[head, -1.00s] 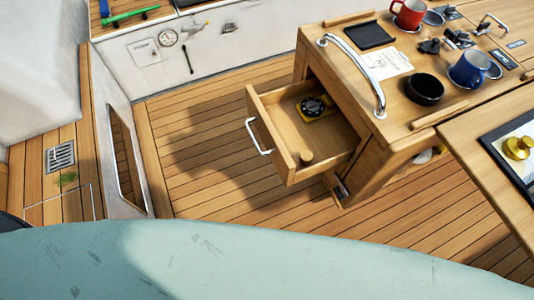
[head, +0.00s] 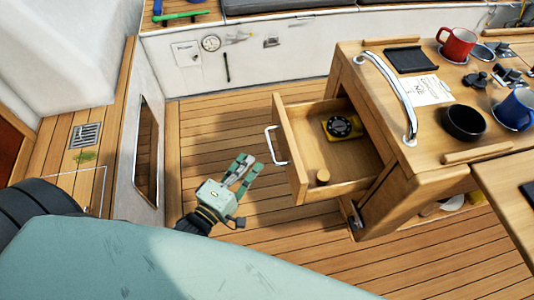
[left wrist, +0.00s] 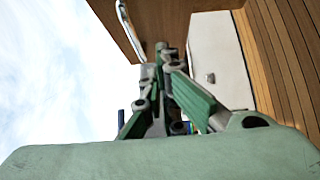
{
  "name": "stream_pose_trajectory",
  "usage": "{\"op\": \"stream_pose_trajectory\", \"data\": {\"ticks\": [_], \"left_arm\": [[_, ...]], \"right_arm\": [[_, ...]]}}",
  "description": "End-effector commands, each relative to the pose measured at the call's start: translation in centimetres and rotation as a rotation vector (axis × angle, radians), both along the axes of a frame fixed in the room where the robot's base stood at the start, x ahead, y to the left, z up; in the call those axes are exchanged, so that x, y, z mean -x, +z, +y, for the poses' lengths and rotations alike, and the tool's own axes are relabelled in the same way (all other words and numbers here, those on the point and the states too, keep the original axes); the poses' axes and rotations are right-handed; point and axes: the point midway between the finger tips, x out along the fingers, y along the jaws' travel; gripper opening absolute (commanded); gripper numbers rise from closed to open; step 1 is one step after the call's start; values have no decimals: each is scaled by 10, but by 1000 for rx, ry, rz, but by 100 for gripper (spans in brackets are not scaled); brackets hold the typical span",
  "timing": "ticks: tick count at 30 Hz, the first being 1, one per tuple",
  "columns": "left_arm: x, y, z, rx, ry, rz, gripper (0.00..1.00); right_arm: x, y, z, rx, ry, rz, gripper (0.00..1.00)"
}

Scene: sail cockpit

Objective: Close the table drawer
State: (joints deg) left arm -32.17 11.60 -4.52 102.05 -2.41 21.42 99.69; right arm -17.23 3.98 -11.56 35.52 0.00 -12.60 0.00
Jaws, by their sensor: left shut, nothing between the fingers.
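The table drawer (head: 297,160) is pulled out of the wooden table (head: 420,160) in the head view. Its silver handle (head: 275,146) faces left. My left gripper (head: 245,165) is shut and empty, left of the drawer front and handle, with a gap in the picture. In the left wrist view its fingers (left wrist: 168,58) point toward what looks like the wooden drawer front (left wrist: 165,22) with a metal handle (left wrist: 125,20). My right gripper is not in view.
The table top holds a red mug (head: 457,43), a blue mug (head: 515,110), a black bowl (head: 464,122) and a curved metal rail (head: 395,95). A white locker wall (head: 250,55) stands behind. The plank floor (head: 215,120) left of the drawer is clear.

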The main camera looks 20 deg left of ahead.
Motion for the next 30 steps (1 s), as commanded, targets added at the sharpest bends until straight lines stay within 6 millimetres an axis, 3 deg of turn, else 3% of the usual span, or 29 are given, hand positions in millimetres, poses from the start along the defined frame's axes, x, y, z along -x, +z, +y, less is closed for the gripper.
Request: {"op": "stream_pose_trajectory", "data": {"ticks": [3, 10, 30], "left_arm": [[-26, 2, -5, 0, 1, -3, 0], [-43, 1, -31, 0, 1, -1, 0], [-47, 0, -38, 0, -1, 1, 0]], "right_arm": [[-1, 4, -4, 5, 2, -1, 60], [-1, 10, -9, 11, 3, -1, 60], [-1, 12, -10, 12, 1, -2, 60]]}}
